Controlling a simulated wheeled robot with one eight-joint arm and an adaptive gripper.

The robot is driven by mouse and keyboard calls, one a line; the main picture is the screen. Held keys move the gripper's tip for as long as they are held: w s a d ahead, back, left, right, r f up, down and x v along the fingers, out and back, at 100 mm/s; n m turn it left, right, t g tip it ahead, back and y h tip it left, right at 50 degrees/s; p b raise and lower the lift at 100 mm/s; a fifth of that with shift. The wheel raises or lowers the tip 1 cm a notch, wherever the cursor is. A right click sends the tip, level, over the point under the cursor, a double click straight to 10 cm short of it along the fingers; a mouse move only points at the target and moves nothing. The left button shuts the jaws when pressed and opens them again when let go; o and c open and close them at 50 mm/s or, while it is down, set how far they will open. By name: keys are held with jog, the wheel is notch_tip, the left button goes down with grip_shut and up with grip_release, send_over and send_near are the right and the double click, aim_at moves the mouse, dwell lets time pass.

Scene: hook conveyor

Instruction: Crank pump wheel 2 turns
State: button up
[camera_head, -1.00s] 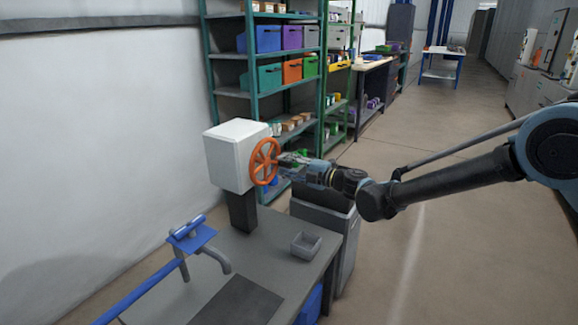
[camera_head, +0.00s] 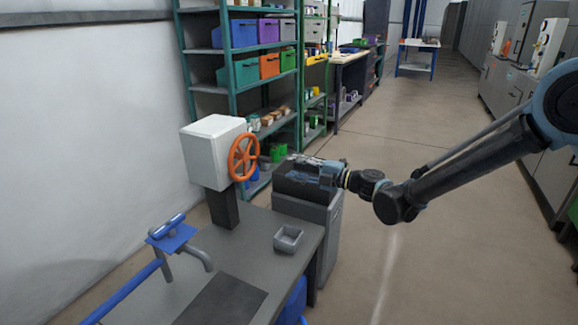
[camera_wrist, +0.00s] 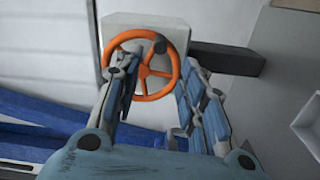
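The orange pump wheel (camera_head: 243,157) is mounted on the right face of a white box (camera_head: 207,152) on a dark post. It also shows in the wrist view (camera_wrist: 146,96), with a dark knob (camera_wrist: 160,46) on its upper right rim. My gripper (camera_head: 292,166) is to the right of the wheel in the head view, apart from it. In the wrist view, my fingers (camera_wrist: 159,70) are spread with a clear gap and nothing held between them. The left finger hides part of the wheel's left rim.
A grey workbench (camera_head: 258,260) carries a small grey tray (camera_head: 288,239) and a blue-topped fixture with a pipe (camera_head: 172,236). A dark bin (camera_head: 307,205) stands below my gripper. Shelves with coloured bins (camera_head: 239,74) are behind. The floor to the right is open.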

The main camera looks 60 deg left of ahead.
jog(key=shift+w+d, duration=0.15)
jog(key=shift+d, duration=0.1)
